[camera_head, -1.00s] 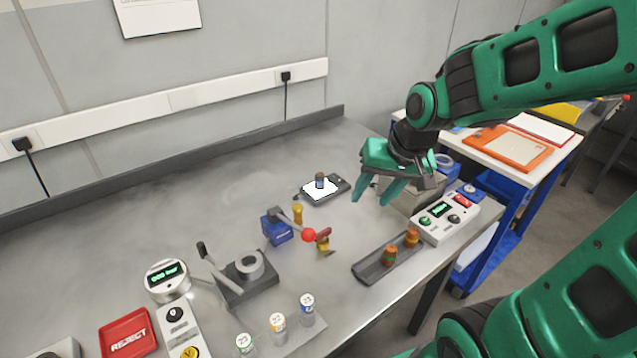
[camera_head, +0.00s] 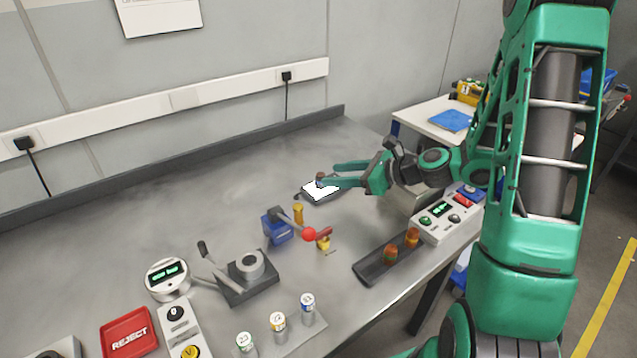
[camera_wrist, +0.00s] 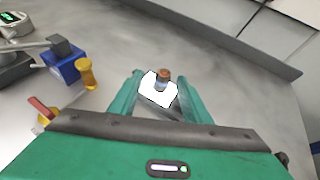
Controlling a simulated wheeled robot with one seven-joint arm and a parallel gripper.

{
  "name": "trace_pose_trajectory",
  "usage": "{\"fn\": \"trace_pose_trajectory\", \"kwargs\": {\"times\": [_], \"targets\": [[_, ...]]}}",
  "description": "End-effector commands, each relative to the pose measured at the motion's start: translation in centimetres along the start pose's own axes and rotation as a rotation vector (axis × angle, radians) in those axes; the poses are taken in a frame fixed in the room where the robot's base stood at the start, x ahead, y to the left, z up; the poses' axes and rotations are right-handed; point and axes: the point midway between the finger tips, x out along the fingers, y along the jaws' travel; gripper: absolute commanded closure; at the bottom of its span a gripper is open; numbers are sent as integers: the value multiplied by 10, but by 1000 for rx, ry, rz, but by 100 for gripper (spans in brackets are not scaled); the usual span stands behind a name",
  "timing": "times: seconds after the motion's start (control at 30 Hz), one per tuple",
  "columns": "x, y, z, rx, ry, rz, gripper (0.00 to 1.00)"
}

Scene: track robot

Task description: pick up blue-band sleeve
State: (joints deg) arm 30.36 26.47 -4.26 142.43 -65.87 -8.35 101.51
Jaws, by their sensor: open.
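The blue-band sleeve (camera_wrist: 162,79) is a small brown cylinder with a blue band, upright on the white top of a dark flat device (camera_head: 325,194). It also shows in the head view (camera_head: 320,177), partly hidden by a finger. My gripper (camera_head: 335,174) is open and level, reaching left with its two green fingers toward the sleeve. In the wrist view, the gripper (camera_wrist: 160,78) has one finger on each side of the white pad (camera_wrist: 157,92), and the sleeve stands near the fingertips, between them. I cannot tell whether either finger touches it.
A dark tray (camera_head: 376,265) holds two orange-brown sleeves. A control box (camera_head: 447,215) is at right.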

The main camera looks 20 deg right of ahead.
Motion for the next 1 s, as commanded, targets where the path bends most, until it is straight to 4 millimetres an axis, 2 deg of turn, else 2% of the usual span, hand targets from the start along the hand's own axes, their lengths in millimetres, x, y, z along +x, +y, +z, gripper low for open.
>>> {"fn": "trace_pose_trajectory", "kwargs": {"times": [0.17, 0.4, 0.67, 1.0], "targets": [[7, -7, -1, 81, -27, -16, 56], [42, -8, 0, 81, -26, -16, 56], [60, -8, -1, 80, -26, -16, 56], [102, -9, -5, 78, -26, -16, 56]]}}
